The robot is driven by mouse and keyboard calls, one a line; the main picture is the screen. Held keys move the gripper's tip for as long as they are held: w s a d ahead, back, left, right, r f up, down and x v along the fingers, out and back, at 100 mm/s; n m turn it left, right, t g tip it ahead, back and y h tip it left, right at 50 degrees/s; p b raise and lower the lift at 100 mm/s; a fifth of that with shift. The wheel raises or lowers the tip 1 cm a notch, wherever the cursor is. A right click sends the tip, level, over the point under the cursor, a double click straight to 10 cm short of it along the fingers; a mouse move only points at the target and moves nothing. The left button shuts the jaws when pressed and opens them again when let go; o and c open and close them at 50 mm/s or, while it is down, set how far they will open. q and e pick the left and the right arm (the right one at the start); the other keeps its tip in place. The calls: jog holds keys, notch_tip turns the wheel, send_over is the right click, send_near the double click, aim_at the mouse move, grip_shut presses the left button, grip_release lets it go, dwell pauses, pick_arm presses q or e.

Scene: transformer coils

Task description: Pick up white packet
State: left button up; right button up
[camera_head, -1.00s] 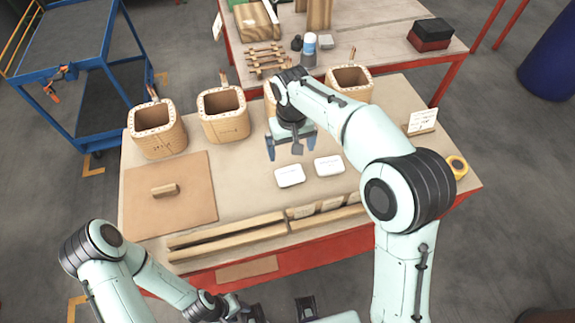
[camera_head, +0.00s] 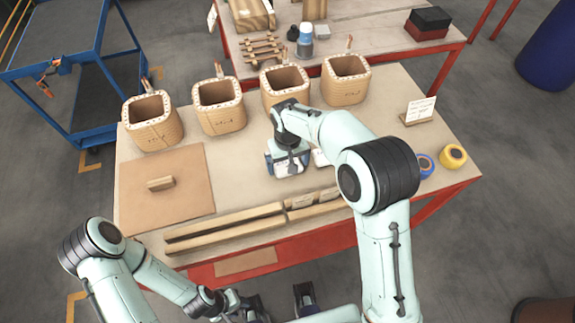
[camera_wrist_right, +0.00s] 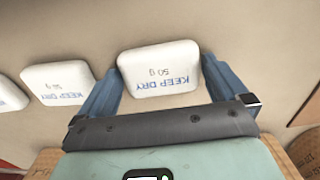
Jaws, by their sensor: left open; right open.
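A white packet (camera_wrist_right: 158,70) marked "KEEP DRY 50 g" lies between the blue fingers of my right gripper (camera_wrist_right: 160,85) in the right wrist view. The fingers are open, one on either side of it; I cannot tell whether they touch it. In the head view, my right gripper (camera_head: 288,168) is low over the worktable and mostly hides this packet. A second white packet (camera_wrist_right: 58,84) and part of a third (camera_wrist_right: 10,95) lie to the left in the wrist view. My left gripper (camera_head: 278,304) is open and empty in front of the table.
Several square wooden coils (camera_head: 218,108) stand along the back of the worktable (camera_head: 240,150). Wooden strips (camera_head: 225,228) lie along the front edge. A brown board (camera_head: 165,195) with a block (camera_head: 160,183) is at left. A sign (camera_head: 419,110) and tape rolls (camera_head: 452,156) are at right.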

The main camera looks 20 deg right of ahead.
jog(key=c, duration=0.8)
jog(key=shift+o, duration=0.2)
